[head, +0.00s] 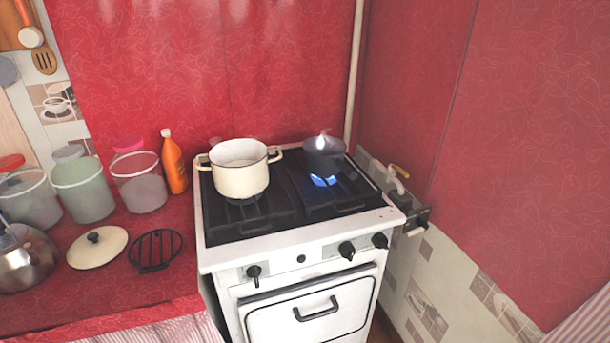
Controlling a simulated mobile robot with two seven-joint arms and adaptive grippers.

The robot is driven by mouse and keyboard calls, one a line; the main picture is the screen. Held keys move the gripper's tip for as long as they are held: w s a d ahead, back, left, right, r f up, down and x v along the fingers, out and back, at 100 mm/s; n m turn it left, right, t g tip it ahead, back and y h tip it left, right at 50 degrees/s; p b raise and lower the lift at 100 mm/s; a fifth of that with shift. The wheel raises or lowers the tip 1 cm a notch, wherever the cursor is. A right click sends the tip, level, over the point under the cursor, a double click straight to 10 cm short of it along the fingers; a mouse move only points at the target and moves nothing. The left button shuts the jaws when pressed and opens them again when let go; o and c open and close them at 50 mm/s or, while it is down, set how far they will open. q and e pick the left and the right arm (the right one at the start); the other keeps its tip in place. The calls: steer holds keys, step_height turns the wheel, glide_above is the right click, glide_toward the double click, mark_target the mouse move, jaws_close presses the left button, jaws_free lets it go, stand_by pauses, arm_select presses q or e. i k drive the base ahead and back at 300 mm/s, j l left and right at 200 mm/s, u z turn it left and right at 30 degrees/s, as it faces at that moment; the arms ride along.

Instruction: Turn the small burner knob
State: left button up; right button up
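A white stove (300,255) stands in the middle of the head view with black knobs on its front panel. One knob (254,274) is on the left. Two more, an inner right knob (346,250) and an outer right knob (380,240), sit near the right corner. A small round black part (301,258) lies between them. I cannot tell which knob serves the small burner. A blue flame (323,181) burns on the right side of the black cooktop (270,215). Neither of my grippers is in view.
A cream pot (239,175) stands at the cooktop's back left and a dark pan (323,155) at its back right. The oven handle (316,309) is below the knobs. A lid (97,247), a black grate (155,250), jars and an orange bottle (174,163) occupy the left counter.

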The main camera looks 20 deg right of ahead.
mark_target(379, 241)
steer(key=z, duration=0.45)
steer(key=i+l+z, duration=0.1)
steer(key=l+z, duration=0.15)
steer(key=z, duration=0.15)
steer(key=i+l+z, duration=0.1)
steer(key=l+z, duration=0.15)
steer(key=z, duration=0.15)
steer(key=i+l+z, duration=0.2)
steer(key=z, duration=0.2)
